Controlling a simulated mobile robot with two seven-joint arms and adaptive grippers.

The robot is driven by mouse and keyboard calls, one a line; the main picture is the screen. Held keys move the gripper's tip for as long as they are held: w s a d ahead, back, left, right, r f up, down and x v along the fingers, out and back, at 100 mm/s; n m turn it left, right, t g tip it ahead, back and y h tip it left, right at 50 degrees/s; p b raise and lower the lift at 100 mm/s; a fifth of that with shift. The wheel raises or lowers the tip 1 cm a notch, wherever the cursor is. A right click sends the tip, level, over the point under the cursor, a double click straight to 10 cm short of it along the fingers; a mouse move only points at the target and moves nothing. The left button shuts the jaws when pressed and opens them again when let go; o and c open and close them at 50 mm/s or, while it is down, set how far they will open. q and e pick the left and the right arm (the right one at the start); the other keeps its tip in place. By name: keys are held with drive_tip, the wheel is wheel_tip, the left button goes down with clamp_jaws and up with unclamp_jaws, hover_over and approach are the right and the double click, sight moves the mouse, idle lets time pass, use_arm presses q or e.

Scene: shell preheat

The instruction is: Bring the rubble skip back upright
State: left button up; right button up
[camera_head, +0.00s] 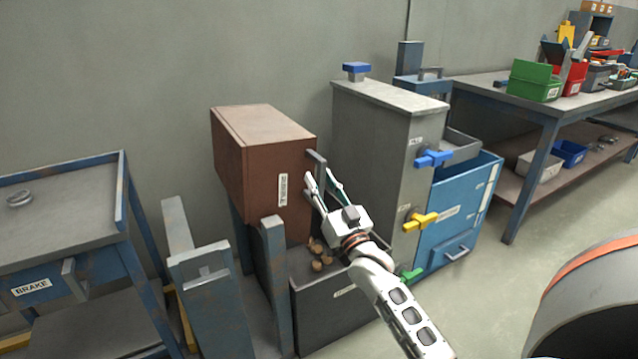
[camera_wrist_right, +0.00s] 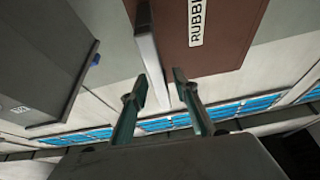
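The rubble skip (camera_head: 265,160) is a brown box between blue-grey posts, left of the grey cabinet. Its label runs up and down instead of across, so it looks tipped over. A grey handle bar (camera_head: 316,160) sticks out at its right edge. My right gripper (camera_head: 322,180) is open beside this bar, just below its upper end. In the right wrist view the open fingers (camera_wrist_right: 158,88) point at the skip (camera_wrist_right: 222,35), and the bar (camera_wrist_right: 147,45) lies just ahead of them. I cannot tell whether they touch it. My left gripper is not in view.
A dark bin (camera_head: 338,312) with several brown lumps (camera_head: 320,257) stands below the skip. The grey cabinet (camera_head: 378,150) with blue, yellow and green valve handles is close on the right. A table marked BRAKE (camera_head: 60,225) stands left. Open floor (camera_head: 515,270) lies right.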

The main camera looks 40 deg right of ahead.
drive_tip(key=shift+w, duration=0.15)
clamp_jaws()
drive_tip(key=shift+r, duration=0.1)
